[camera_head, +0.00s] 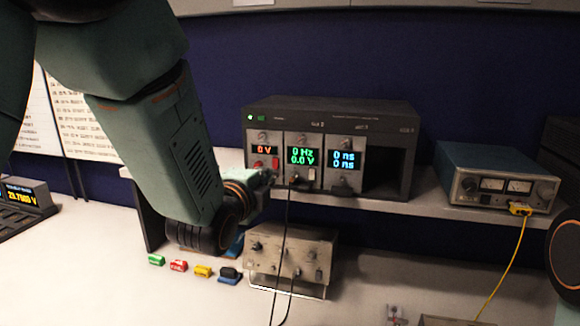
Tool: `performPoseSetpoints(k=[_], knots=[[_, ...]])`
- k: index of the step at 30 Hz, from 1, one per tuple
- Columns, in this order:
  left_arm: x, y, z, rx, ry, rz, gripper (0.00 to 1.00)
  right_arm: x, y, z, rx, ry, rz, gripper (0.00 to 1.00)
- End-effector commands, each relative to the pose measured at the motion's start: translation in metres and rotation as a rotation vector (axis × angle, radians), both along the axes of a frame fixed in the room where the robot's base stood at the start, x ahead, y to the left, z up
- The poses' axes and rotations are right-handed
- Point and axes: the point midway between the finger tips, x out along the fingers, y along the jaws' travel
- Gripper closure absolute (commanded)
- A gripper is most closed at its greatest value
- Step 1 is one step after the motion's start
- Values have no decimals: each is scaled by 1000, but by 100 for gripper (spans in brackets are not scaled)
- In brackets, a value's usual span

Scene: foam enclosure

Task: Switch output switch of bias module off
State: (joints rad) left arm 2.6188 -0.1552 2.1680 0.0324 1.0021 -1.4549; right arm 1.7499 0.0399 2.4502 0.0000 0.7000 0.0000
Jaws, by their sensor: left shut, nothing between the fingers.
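A dark rack (390,112) stands on the shelf with several modules in it. Its leftmost module (264,139) has a red display reading 0 V, a knob and a small red part (275,163) that looks like a switch. Whether this is the bias module's output switch, and its position, I cannot tell for sure. My left gripper (266,180) is shut and empty at the lower front of that module and hides its bottom part. Whether it touches the module is unclear. My right gripper is out of view.
Beside it are modules reading 0 Hz, 0.0 V (303,158) and 0 ns (344,160). Black cables hang before a grey instrument (300,262) below the shelf. Coloured connectors (203,271) lie on the bench. A blue meter box (495,178) with a yellow cable stands right.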

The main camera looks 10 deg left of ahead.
Motion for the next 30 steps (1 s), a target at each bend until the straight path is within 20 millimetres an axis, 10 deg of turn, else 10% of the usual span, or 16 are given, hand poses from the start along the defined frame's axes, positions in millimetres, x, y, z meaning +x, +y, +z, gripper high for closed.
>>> performPoseSetpoints(k=[12,30], knots=[[49,-1,-5,-2,0,1,100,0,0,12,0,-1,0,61],[54,-2,-8,-1,-9,1,100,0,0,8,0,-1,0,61]])
